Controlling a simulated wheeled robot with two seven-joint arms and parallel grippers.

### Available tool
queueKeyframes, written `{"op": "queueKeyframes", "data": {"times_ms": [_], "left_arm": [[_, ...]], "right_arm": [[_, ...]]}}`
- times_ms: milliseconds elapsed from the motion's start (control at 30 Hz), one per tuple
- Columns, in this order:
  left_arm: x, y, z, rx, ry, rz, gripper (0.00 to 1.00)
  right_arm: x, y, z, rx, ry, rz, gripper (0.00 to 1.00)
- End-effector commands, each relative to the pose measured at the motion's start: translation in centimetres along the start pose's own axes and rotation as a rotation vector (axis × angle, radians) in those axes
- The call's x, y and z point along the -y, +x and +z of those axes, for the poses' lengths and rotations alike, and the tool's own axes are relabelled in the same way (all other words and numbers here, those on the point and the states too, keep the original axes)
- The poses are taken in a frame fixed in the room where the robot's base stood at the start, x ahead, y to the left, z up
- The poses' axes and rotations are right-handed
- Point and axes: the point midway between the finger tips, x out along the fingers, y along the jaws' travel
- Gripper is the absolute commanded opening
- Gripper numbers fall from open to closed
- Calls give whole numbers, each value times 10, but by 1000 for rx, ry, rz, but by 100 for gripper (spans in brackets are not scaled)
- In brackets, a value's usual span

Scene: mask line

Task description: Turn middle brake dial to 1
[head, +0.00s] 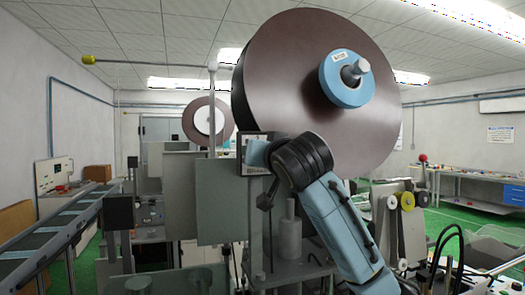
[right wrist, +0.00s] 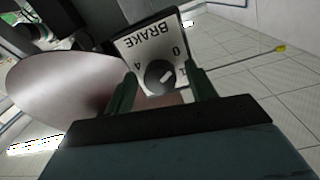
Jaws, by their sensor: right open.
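The brake dial (right wrist: 154,84) is a dark round knob with a short white mark, on a white plate (right wrist: 150,45) lettered BRAKE. Contact cannot be told. In the head view my right gripper (head: 257,152) is at the plate and hides the dial. My left gripper is not in view.
A large brown reel (head: 290,75) with a blue hub (head: 340,95) stands directly above my right arm. A grey panel (head: 220,215) is left of it. A smaller reel (head: 195,122) stands behind, and a conveyor (head: 45,250) runs at the left.

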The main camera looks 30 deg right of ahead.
Motion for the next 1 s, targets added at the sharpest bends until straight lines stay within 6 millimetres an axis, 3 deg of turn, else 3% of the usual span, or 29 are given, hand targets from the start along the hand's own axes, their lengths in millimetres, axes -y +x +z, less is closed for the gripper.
{"op": "queueKeyframes", "data": {"times_ms": [233,567,1000], "left_arm": [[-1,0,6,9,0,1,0],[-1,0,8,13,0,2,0],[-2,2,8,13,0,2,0]], "right_arm": [[0,0,0,0,0,0,54],[0,0,0,-1,0,0,11],[1,0,1,4,110,-1,11]]}}
